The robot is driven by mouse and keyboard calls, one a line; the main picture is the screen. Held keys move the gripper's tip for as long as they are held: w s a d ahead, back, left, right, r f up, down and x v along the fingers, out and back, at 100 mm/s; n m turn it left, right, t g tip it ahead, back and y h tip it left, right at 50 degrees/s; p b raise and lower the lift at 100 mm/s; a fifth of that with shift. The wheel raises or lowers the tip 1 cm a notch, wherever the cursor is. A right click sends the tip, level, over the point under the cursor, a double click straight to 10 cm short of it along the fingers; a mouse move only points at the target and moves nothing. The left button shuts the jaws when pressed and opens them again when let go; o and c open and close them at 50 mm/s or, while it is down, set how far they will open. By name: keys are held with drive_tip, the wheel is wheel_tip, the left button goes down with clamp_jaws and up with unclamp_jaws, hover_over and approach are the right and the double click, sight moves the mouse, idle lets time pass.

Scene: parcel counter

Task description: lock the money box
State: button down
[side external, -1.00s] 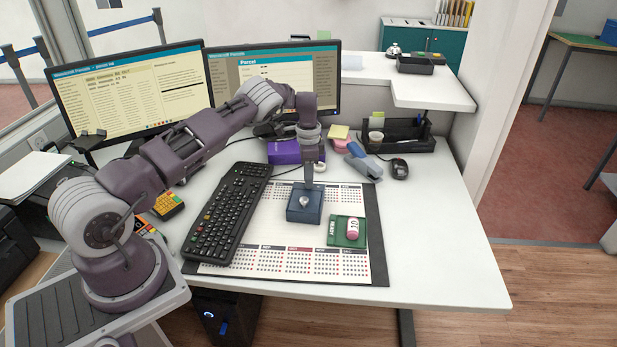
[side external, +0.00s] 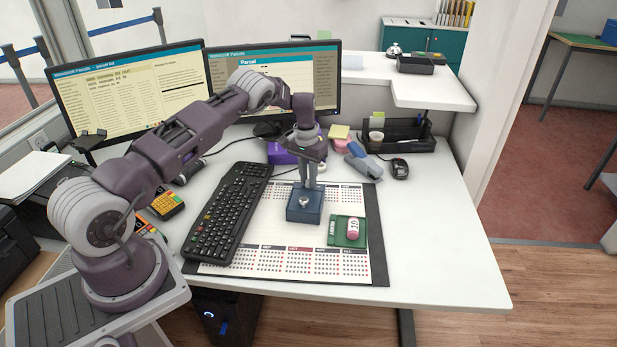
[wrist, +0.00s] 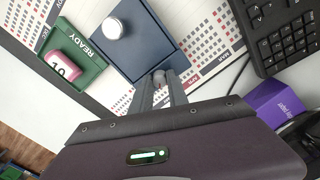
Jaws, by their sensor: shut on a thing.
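The dark blue money box (side external: 299,213) sits on the desk mat, and it fills the top middle of the wrist view (wrist: 165,30). A round silver-white knob (wrist: 113,28) is on its top. My gripper (side external: 309,186) points down over the box's far edge. In the wrist view its two fingers (wrist: 164,82) are shut on a small grey rounded piece (wrist: 158,77) at the box's edge, perhaps a key head. The fingers hide most of it, and I cannot tell how far it sits in the box.
A green tray (side external: 339,240) marked READY holds a pink-and-white cylinder (side external: 353,228), just right of the box. A black keyboard (side external: 228,212) lies to the left. A purple box (side external: 281,153) stands behind. The desk at right (side external: 430,230) is clear.

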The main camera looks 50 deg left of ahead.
sight(308, 181)
drive_tip(key=n, duration=0.6)
drive_tip(key=shift+n, duration=0.3)
idle(0.4)
drive_tip(key=shift+w, duration=0.1)
drive_tip(key=c, duration=1.3)
unclamp_jaws()
drive_tip(key=r, duration=0.7)
drive_tip(key=shift+s+a+r, duration=0.1)
drive_tip(key=shift+s, duration=0.1)
